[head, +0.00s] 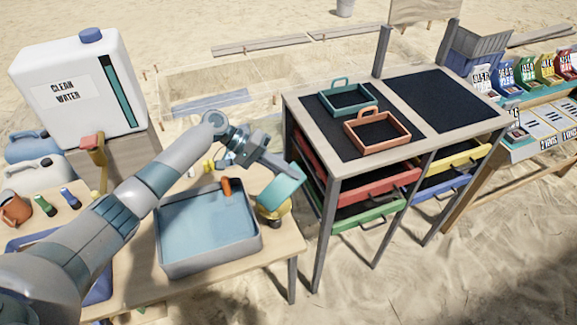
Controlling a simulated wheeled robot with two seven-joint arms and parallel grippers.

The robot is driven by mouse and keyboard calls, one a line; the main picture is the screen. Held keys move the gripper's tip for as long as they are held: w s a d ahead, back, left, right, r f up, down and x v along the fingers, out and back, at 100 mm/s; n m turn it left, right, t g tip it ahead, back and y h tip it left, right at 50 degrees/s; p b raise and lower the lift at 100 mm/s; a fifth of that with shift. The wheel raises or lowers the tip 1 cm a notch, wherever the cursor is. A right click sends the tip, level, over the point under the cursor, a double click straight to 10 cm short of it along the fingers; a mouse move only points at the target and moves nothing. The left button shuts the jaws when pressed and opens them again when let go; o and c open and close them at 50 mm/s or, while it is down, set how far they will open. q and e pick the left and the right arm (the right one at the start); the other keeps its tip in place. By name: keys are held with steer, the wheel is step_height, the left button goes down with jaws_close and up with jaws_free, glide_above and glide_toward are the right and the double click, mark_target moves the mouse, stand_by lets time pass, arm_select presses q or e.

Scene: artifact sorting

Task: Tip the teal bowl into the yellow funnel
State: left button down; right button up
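My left gripper (284,168) reaches in from the left, past the far right corner of the grey-blue basin. It is shut on the teal bowl (279,190), which is steeply tilted, at the rim. The yellow funnel (279,212) shows just below the bowl near the table's right edge. The bowl and gripper hide part of the funnel, and I cannot tell whether bowl and funnel touch. The bowl's inside and any contents are not visible. My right gripper is not in view.
The grey-blue basin (252,250) with an orange-handled item (227,187) stands left of the funnel. A white water container (75,85) stands behind. A wooden rack (320,165) with coloured drawers and two small trays is close on the right.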

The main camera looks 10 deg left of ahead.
arm_select(q)
steer(key=shift+r+m+t+y+p, duration=0.25)
steer(key=shift+r+y+p, duration=0.35)
steer(key=shift+p, duration=0.95)
steer(key=shift+r+m+t+y+p, duration=0.2)
steer(key=shift+y+p, duration=0.7)
steer(key=shift+p, duration=0.6)
steer(key=shift+t+y, duration=0.25)
steer(key=shift+y, duration=0.05)
steer(key=shift+r+t+y, duration=0.1)
steer(key=shift+t+y, duration=0.2)
steer(key=shift+y, duration=0.5)
steer(key=y, duration=0.1)
steer(key=r+m+t+y, duration=0.1)
steer(key=y, duration=0.1)
steer(key=shift+d+r+t+y, duration=0.1)
steer(key=shift+r+t+y, duration=0.1)
steer(key=shift+t+y, duration=0.1)
steer(key=y, duration=0.1)
steer(key=t+y, duration=0.1)
steer(key=shift+r+m+y, duration=0.3)
steer(key=shift+r+m, duration=0.05)
steer(key=shift+r, duration=0.05)
